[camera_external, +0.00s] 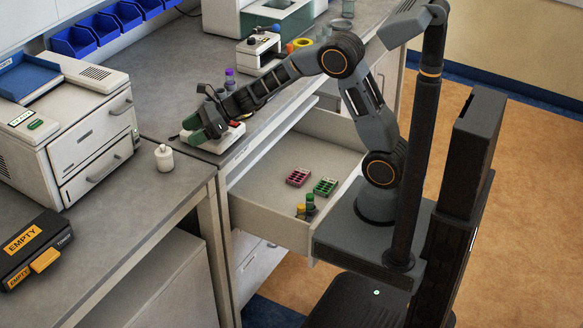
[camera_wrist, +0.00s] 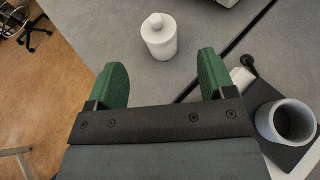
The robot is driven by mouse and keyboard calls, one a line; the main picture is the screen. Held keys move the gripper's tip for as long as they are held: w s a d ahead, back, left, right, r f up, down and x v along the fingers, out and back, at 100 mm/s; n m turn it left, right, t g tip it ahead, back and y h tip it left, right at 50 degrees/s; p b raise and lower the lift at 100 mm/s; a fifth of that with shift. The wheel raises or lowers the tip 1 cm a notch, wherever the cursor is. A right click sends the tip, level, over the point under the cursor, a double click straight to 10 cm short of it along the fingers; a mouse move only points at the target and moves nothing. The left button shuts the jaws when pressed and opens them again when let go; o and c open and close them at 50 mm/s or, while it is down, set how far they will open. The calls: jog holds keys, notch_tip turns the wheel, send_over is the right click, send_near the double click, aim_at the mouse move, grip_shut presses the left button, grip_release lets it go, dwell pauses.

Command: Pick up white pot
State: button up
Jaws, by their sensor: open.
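The white pot (camera_external: 164,158) is a small round jar with a narrower knobbed top. It stands upright on the grey bench, left of my gripper in the external view. In the wrist view the white pot (camera_wrist: 159,36) stands ahead of and between my two green fingers, apart from them. My gripper (camera_wrist: 164,78) is open and empty. In the external view my gripper (camera_external: 196,130) is over the bench near the seam, beside a white device (camera_external: 222,138). The gap between its fingers is hard to see there.
An open drawer (camera_external: 268,218) below the bench holds a red rack (camera_external: 299,177), a green rack (camera_external: 325,187) and small bottles. A grey cup (camera_wrist: 294,122) stands close to the right finger in the wrist view. A beige machine (camera_external: 90,130) stands left of the pot. Bench is clear around the pot.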

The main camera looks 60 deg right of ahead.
aim_at(163, 149)
jog(key=p+x, duration=0.1)
jog(key=x, duration=0.9)
jog(key=shift+s+a+p, duration=0.1)
jog(key=shift+s+p, duration=0.05)
jog(key=shift+p, duration=0.15)
jog(key=c, duration=0.7)
jog(key=shift+c, duration=0.2)
jog(key=shift+r, duration=0.1)
